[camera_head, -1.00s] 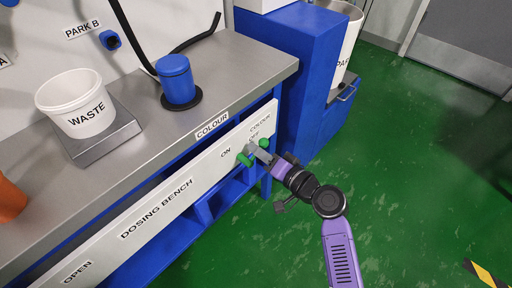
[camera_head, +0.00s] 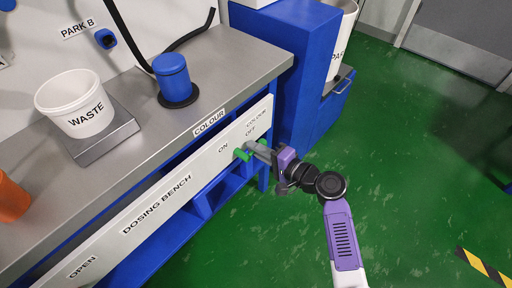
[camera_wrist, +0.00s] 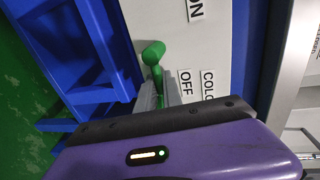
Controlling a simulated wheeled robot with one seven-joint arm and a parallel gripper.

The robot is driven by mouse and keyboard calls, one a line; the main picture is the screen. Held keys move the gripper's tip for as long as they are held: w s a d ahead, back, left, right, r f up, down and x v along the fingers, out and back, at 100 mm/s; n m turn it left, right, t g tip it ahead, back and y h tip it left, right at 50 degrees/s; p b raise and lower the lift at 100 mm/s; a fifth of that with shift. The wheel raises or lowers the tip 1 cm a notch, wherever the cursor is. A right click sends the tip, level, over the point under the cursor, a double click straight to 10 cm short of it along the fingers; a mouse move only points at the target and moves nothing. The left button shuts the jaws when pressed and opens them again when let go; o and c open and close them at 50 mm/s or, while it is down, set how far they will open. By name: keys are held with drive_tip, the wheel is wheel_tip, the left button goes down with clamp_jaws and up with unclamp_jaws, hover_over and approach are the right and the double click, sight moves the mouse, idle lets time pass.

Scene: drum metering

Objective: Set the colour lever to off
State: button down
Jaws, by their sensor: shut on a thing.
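The green colour lever (camera_head: 241,154) is on the white front panel of the dosing bench, below and between the ON and OFF labels. In the wrist view its rounded green end (camera_wrist: 153,50) points toward the ON label, and its stem runs down between my fingers. My gripper (camera_head: 254,149) is shut on the lever from the front right; its grey fingers also show in the wrist view (camera_wrist: 159,94). A second bit of green shows behind the fingers in the head view, near OFF. My fingers and purple gripper body hide part of the lever, so its exact setting cannot be told.
The steel bench top (camera_head: 120,170) holds a white WASTE tub (camera_head: 74,103) on a scale, a blue canister (camera_head: 174,78) and an orange container (camera_head: 10,199). A blue cabinet (camera_head: 290,60) stands just beyond the lever.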

drive_tip(key=shift+f, duration=0.1)
drive_tip(key=c, duration=1.5)
unclamp_jaws()
drive_tip(key=p+v, duration=0.1)
drive_tip(key=v, duration=0.7)
drive_tip(key=shift+p, duration=0.35)
drive_tip(key=shift+w, duration=0.15)
